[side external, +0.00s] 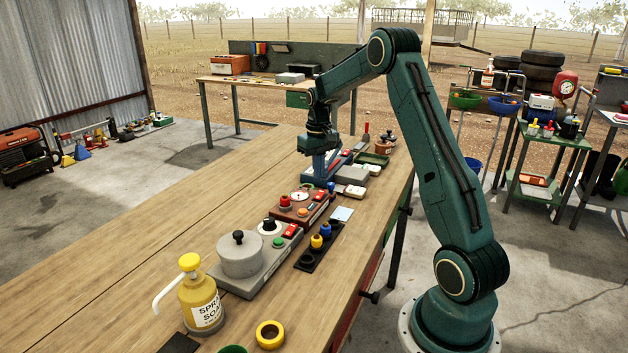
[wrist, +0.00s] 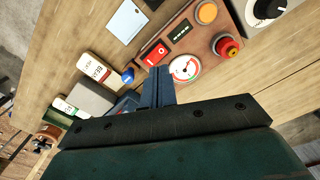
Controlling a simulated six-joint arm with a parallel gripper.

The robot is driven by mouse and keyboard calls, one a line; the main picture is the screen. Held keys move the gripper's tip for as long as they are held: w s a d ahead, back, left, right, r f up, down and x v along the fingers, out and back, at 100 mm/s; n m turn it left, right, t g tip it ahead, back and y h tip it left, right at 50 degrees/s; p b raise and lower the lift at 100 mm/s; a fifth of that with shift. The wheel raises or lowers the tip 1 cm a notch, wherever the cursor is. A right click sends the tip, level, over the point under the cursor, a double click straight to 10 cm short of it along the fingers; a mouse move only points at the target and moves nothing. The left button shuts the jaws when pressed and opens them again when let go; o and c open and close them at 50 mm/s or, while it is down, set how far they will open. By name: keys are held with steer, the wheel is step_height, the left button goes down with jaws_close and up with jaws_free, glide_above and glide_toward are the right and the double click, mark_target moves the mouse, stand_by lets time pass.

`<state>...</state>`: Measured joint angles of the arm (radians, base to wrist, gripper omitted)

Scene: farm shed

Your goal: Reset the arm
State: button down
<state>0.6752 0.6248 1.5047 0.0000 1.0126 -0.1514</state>
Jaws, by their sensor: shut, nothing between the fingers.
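My gripper (side external: 318,166) hangs from my green arm over the far half of the wooden bench (side external: 130,262), fingers pointing down. In the wrist view its blue fingers (wrist: 158,84) are together with nothing between them. Below and beside them in that view is a brown control box (wrist: 208,42) with a dial gauge (wrist: 185,68), a red switch, an orange button and a red knob. I cannot tell how high the fingertips are above the bench. Part of a blue-grey device behind the gripper is hidden by it.
A grey machine (side external: 240,258) with a round lid stands nearer, beside a yellow spray soap bottle (side external: 199,295). A dark rack (side external: 318,246) holds yellow and blue pieces. A yellow ring (side external: 270,334) lies at the front. A green tray (side external: 372,159) lies farther back. The bench's left side is clear.

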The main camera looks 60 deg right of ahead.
steer(key=shift+r, duration=0.4)
steer(key=shift+a, duration=0.1)
steer(key=s+a+r+n+t+h, duration=0.1)
steer(key=s+a+r, duration=0.2)
steer(key=a+r, duration=0.5)
steer(key=s+a+r+n+t, duration=0.1)
steer(key=s+a+r+n, duration=0.15)
steer(key=a+r, duration=0.6)
steer(key=s+a+f+n+t, duration=0.1)
steer(key=s+a, duration=0.7)
steer(key=s+a+f+n+t+y, duration=0.1)
steer(key=s+a+t, duration=0.1)
steer(key=s+a, duration=0.5)
steer(key=shift+s+a+f+t, duration=0.3)
steer(key=shift+s+a+f, duration=0.1)
steer(key=shift+s, duration=0.7)
